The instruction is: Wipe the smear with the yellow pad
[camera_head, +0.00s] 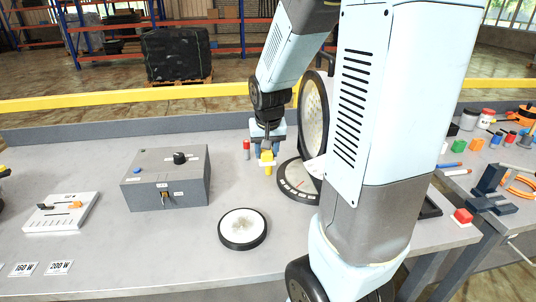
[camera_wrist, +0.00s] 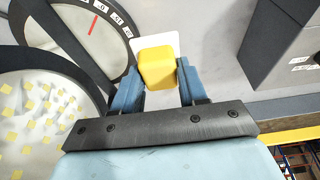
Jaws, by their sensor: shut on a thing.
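The yellow pad (camera_head: 267,156) is between the fingers of my gripper (camera_head: 267,143) in the head view, with a thin white plate around it. In the wrist view the pad (camera_wrist: 157,68) is a yellow block gripped between the two blue fingers of my gripper (camera_wrist: 158,80), the white plate beyond it. It appears held above the table, beside the dial base. A round white disc with a black rim (camera_head: 232,238) lies on the table nearer to me, apart from the pad. A faint greyish smear (camera_head: 242,222) shows on its face.
A round lamp (camera_head: 313,110) stands upright on a dial base (camera_head: 292,185) close right of my gripper. A grey box (camera_head: 135,194) with a black knob stands left. The grey table (camera_head: 170,240) is clear around the disc. My arm hides part of the right side.

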